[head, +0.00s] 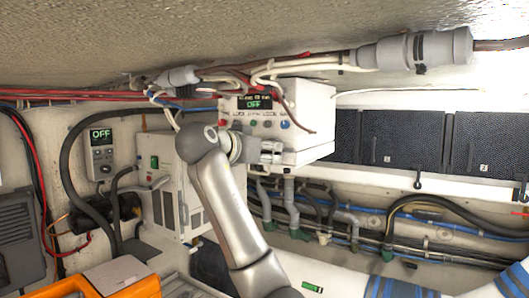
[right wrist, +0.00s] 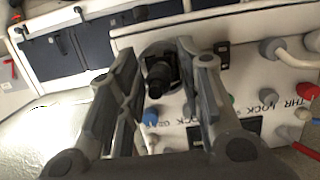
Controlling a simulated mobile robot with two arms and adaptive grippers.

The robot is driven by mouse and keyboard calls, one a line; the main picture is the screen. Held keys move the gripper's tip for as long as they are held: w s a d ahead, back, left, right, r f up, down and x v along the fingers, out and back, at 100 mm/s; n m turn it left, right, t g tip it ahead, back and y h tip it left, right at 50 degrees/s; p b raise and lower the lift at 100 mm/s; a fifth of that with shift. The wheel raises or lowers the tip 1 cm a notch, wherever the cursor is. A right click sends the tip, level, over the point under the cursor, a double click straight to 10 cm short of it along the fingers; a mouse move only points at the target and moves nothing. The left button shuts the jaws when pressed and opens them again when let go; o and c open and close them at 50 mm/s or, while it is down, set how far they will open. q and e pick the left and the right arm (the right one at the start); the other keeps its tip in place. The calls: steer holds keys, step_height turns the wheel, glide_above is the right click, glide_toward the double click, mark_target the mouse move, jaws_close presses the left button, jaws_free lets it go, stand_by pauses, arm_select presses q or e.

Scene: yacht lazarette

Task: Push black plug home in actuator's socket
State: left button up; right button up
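The actuator is a white box (head: 308,122) with a small lit "OFF" display and a row of coloured knobs, high in the middle of the head view. My right gripper (head: 270,152) is in front of its lower face. In the right wrist view, a black plug (right wrist: 157,80) stands at a round grey socket (right wrist: 152,47) on the white panel. My right gripper's fingers (right wrist: 160,62) stand apart on either side of the plug, with a gap at the left finger. How deep the plug sits cannot be told. The head view hides the plug. My left gripper is not in view.
Grey conduit (head: 415,50) and white cables run above the box. Blue and green-ended pipes (head: 340,225) run below. Dark panels (head: 405,140) line the right. A white cabinet (head: 175,190) and an orange case (head: 115,280) are at left. Knobs (right wrist: 268,98) and cables crowd the panel.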

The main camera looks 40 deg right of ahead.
jaws_close()
steer(key=shift+d+r, duration=0.1)
stand_by(0.4)
